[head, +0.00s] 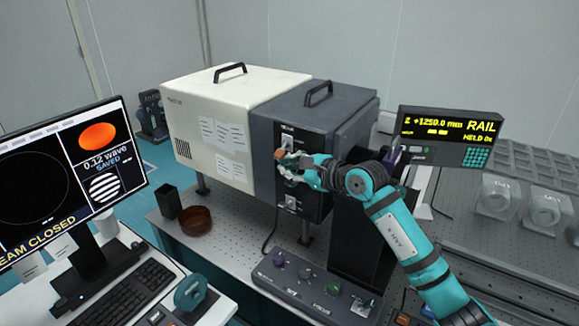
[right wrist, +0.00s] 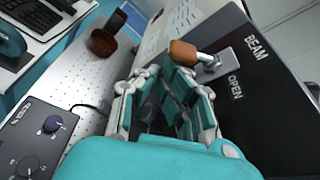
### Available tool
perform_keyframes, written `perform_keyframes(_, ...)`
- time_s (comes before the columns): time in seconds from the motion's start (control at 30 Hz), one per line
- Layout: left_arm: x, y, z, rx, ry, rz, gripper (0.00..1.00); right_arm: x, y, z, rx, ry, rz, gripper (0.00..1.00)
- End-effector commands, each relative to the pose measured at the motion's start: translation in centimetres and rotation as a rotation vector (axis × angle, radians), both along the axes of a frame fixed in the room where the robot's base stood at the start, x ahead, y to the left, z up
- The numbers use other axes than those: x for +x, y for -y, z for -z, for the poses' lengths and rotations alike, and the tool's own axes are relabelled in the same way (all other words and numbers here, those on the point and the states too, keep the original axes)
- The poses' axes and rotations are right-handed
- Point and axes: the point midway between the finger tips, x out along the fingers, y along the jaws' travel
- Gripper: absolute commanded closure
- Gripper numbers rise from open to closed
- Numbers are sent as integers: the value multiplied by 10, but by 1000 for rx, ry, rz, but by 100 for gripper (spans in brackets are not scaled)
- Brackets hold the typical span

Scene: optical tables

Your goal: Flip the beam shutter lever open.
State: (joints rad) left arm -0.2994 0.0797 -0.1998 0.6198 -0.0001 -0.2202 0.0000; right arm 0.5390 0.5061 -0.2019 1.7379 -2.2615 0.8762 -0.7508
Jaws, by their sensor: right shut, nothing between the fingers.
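The beam shutter lever has an orange-brown knob (head: 280,154) on the front panel of the dark grey housing (head: 312,108). In the right wrist view its knob (right wrist: 184,53) sits on a metal arm from a plate beside the words BEAM and OPEN. The monitor (head: 62,190) reads BEAM CLOSED. My right gripper (head: 303,165) is shut and empty, its fingers at the panel just right of the knob. In the right wrist view the fingertips (right wrist: 157,78) are close to the knob; I cannot tell whether they touch it. My left gripper is not in view.
A cream box (head: 232,115) adjoins the dark housing. A brown bowl (head: 196,221) and a black cup (head: 168,202) stand on the perforated table. A knob box (head: 310,287) lies in front, and the RAIL display (head: 446,137) stands to the right.

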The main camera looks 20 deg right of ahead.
Motion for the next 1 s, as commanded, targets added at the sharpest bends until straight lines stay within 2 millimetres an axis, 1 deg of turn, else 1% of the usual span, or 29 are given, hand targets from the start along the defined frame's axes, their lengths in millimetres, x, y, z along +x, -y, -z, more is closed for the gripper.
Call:
perform_keyframes(0.77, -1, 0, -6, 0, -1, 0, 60, -4, -4, -4, 100, -78, 0, 100)
perform_keyframes(1.0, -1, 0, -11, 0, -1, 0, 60, -6, -7, -9, 186, -145, 1, 100)
